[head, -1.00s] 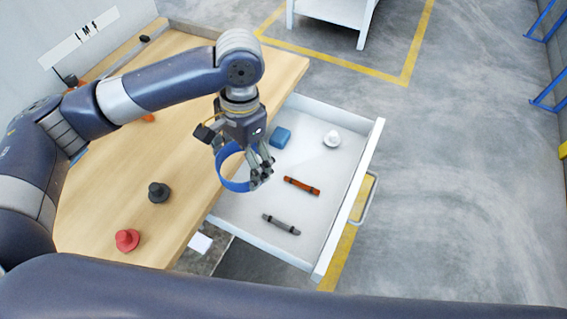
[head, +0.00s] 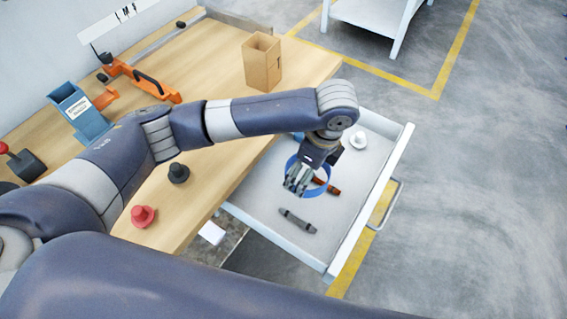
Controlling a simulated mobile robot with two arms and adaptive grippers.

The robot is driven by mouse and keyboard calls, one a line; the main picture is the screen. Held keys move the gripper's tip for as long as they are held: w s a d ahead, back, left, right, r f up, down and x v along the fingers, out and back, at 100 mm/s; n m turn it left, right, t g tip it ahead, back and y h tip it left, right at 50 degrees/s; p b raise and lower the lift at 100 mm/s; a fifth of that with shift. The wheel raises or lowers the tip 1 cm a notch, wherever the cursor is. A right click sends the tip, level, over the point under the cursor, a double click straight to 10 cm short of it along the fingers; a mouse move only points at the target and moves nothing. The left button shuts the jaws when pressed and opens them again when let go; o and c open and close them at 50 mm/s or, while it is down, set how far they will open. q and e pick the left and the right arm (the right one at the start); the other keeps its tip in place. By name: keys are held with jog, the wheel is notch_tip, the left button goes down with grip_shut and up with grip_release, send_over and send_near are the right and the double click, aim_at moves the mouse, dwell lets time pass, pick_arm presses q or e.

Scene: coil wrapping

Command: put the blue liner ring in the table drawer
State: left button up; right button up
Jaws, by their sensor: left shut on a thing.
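The blue liner ring (head: 323,190) is a thin blue hoop in the middle of the head view. My left gripper (head: 297,185) is shut on its near left side, and the gripper and wrist hide part of it. The ring is over the open table drawer (head: 262,209); I cannot tell whether it touches the drawer floor. The white drawer is pulled out from the right side of the wooden table (head: 225,178). My right gripper is not in view.
In the drawer are an orange-red piece (head: 332,189), a dark grey piece (head: 297,221) and a white knobbed piece (head: 358,139). On the table are a cardboard box (head: 262,62), black (head: 178,173) and red (head: 143,215) knobbed pieces, a blue dispenser (head: 80,112) and an orange tool (head: 140,80).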

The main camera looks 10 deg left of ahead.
aim_at(289, 166)
pick_arm(q)
jog(key=a, duration=0.1)
jog(key=w+a+f, duration=0.1)
jog(key=a, duration=0.1)
jog(key=a+f, duration=0.1)
jog(key=shift+w+a+f, duration=0.25)
jog(key=shift+w+a, duration=0.05)
jog(key=shift+a, duration=0.05)
jog(key=shift+a+f, duration=0.15)
jog(key=shift+a, duration=0.05)
jog(key=shift+w+a+f, duration=0.3)
jog(key=shift+a+f, duration=0.3)
jog(key=shift+a, duration=0.15)
jog(key=shift+w+a+f, duration=0.3)
jog(key=shift+a+f, duration=0.25)
jog(key=shift+a, duration=0.15)
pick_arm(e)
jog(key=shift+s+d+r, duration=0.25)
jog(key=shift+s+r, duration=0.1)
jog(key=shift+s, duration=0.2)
pick_arm(q)
jog(key=shift+d+f+p, duration=0.1)
jog(key=shift+p, duration=0.2)
jog(key=o, duration=0.9)
